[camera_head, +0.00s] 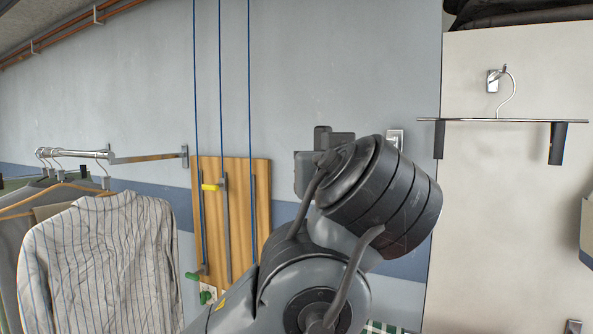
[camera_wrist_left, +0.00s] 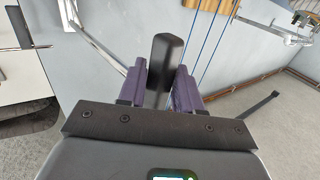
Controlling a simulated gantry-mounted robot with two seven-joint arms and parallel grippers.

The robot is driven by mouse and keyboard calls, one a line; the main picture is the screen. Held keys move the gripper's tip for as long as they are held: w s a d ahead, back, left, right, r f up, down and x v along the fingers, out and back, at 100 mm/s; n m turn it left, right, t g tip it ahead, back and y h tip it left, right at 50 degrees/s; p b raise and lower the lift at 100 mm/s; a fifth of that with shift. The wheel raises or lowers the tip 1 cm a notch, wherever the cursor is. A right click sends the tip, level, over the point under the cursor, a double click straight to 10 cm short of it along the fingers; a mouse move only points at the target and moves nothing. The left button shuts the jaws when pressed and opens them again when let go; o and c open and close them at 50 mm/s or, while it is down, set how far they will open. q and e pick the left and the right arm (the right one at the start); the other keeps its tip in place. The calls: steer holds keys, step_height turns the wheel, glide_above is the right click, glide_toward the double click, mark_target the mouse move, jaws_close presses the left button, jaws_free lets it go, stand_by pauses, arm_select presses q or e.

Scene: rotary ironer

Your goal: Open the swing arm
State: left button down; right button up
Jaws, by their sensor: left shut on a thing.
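In the left wrist view, my left gripper (camera_wrist_left: 159,84) has its two purple fingers on either side of a black upright grip (camera_wrist_left: 163,55) and is shut on it. A pale metal bar (camera_wrist_left: 100,43), which looks like the swing arm, runs from the upper left down to the left finger. Where the bar joins the grip is hidden by that finger. In the head view my left arm fills the middle foreground and hides the grip and most of the bar. A metal wall plate (camera_head: 395,138) shows just behind my wrist. My right gripper is not in view.
A wooden board (camera_head: 262,200) with blue cords (camera_head: 220,90) is on the wall left of my arm. A striped shirt (camera_head: 100,255) hangs from a rail (camera_head: 80,153) at the left. A hanger with clips (camera_head: 500,120) is on the pale panel at the right.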

arm_select(q)
steer(key=shift+w+d+f, duration=0.15)
steer(key=shift+d+f, duration=0.2)
steer(key=c, duration=1.1)
jaws_free()
steer(key=shift+o, duration=0.9)
steer(key=shift+w+d+r, duration=0.1)
steer(key=shift+d+r, duration=0.05)
steer(key=shift+a+r, duration=0.15)
steer(key=shift+a, duration=0.05)
steer(key=s+d+b, duration=0.1)
steer(key=s+b, duration=0.3)
steer(key=s, duration=0.7)
steer(key=shift+d+b, duration=0.3)
steer(key=shift+c, duration=0.2)
